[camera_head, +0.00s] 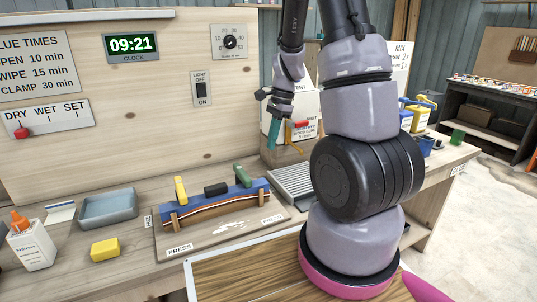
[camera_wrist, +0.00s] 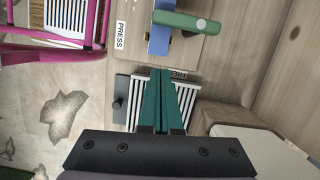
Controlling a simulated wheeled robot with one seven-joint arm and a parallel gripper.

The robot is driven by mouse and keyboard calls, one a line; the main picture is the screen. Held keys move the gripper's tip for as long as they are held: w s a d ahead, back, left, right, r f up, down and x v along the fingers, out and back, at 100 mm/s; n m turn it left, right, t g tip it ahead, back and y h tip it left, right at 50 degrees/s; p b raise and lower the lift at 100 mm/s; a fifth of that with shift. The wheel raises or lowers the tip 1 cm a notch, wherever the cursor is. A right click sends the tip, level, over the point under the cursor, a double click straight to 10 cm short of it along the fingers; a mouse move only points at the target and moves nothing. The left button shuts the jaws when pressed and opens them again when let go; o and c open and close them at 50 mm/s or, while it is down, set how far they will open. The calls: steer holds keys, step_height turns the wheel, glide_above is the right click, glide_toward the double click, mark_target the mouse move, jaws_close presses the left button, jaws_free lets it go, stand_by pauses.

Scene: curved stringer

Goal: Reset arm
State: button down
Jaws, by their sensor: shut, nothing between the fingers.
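My arm rises from its pink-ringed base at the lower right of the head view, in front of the bench. My gripper (camera_head: 274,134) hangs above the back of the bench, in front of a white container, its teal fingers pointing down. In the wrist view the teal fingers (camera_wrist: 161,100) are pressed together with nothing between them. Below them lies a slatted white rack (camera_wrist: 136,110). It also shows in the head view (camera_head: 291,182), partly hidden by my arm.
A press board (camera_head: 245,226) holds a blue form (camera_head: 217,205) over a curved striped strip, with yellow, black and green clamps on top. A grey tray (camera_head: 108,208), yellow block (camera_head: 104,249) and glue bottle (camera_head: 31,246) stand to the left.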

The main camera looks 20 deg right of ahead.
steer(key=shift+d+r, duration=0.1)
steer(key=shift+r, duration=0.35)
steer(key=s+a+r+n+t, duration=0.3)
steer(key=s+r+n, duration=0.3)
steer(key=r, duration=0.6)
steer(key=s+a+r+n+t, duration=0.3)
steer(key=s+r+n, duration=0.3)
steer(key=s+r, duration=0.4)
step_height(320, 180, up, 3)
steer(key=shift+r+t+h, duration=0.1)
steer(key=shift+t+h, duration=0.3)
steer(key=shift+t, duration=0.4)
